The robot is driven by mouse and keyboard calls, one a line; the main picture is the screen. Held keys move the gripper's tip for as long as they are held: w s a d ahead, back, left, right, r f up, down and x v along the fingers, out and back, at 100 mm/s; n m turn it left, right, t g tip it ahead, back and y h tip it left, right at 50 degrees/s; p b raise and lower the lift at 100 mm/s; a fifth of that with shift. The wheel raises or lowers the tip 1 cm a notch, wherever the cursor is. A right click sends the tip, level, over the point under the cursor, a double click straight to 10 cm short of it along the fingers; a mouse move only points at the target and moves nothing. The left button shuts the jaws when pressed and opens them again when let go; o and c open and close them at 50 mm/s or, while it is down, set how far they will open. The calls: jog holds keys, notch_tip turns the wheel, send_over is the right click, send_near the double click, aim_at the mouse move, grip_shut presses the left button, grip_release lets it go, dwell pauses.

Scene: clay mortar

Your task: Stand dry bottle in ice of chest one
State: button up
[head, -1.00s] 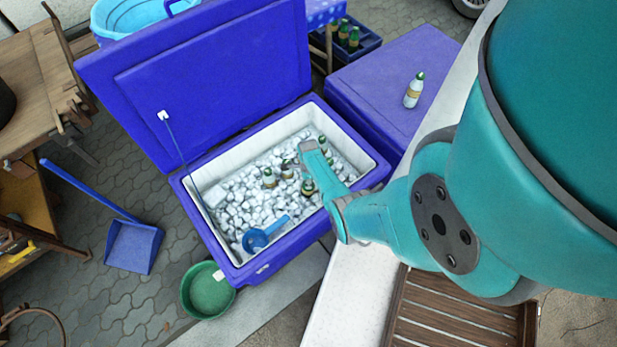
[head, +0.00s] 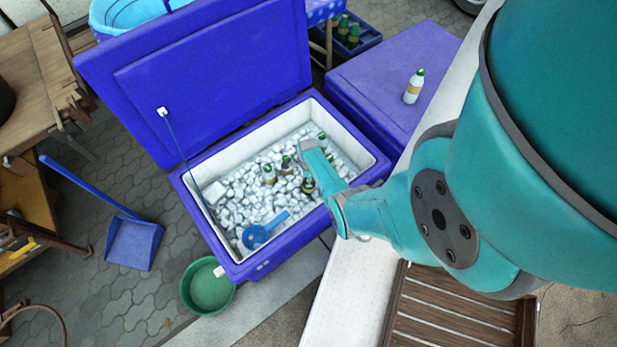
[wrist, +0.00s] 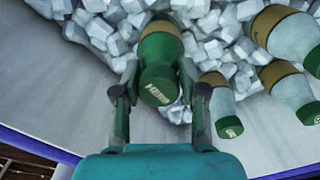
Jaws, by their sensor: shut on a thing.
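The open blue chest (head: 215,262) has a white inside and a bed of ice (head: 240,190). My gripper (wrist: 158,76) reaches down over the ice. In the wrist view its two fingers are shut on the green-topped end of a bottle (wrist: 160,50) with a gold label band, whose far end is at the ice. Several similar bottles lie or stand close to its right, one of them a pale bottle with a green cap (wrist: 224,108). In the head view, my fingers are hidden behind my arm, and I cannot tell which bottle is held.
A blue scoop (head: 256,236) lies on the ice near the front. A second blue chest (head: 385,75) is closed, with a pale green-capped bottle (head: 414,86) on its lid. A green basin (head: 208,288), a dustpan (head: 133,243) and a crate of bottles (head: 356,46) stand around.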

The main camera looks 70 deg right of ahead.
jog(key=shift+f, duration=0.45)
dwell(0.5)
jog(key=o, duration=1.8)
notch_tip(320, 180, up, 27)
dwell(1.3)
jog(key=shift+f, duration=0.1)
dwell(0.6)
